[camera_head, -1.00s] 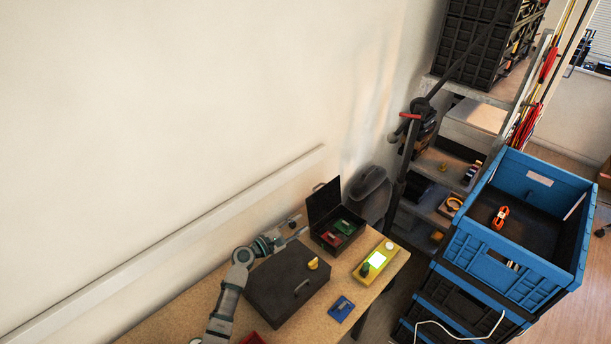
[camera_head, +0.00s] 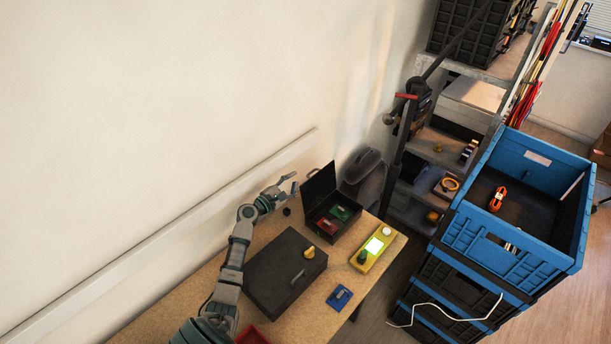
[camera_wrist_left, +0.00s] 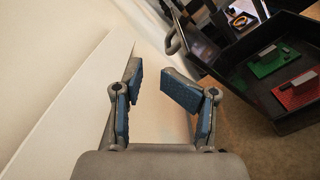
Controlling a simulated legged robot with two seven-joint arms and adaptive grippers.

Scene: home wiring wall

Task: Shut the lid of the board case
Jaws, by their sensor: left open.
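The board case (camera_head: 338,226) is a small dark box on the table, with its lid (camera_head: 319,187) standing up on the far left side. A red and a green board lie inside it. In the left wrist view the case (camera_wrist_left: 258,103) is at the right, with the lid's handle (camera_wrist_left: 174,42) near the top. My left gripper (camera_head: 293,182) is open and empty, just left of the lid in the head view and apart from it. Its two blue-padded fingers (camera_wrist_left: 149,80) show in the wrist view with nothing between them. My right gripper is not in view.
A larger closed dark case (camera_head: 284,270) sits in front of the board case, with a yellow object (camera_head: 309,252) on it. A yellow device (camera_head: 372,252) and a blue piece (camera_head: 339,297) lie at right. A wall rail (camera_head: 170,235) runs behind my arm.

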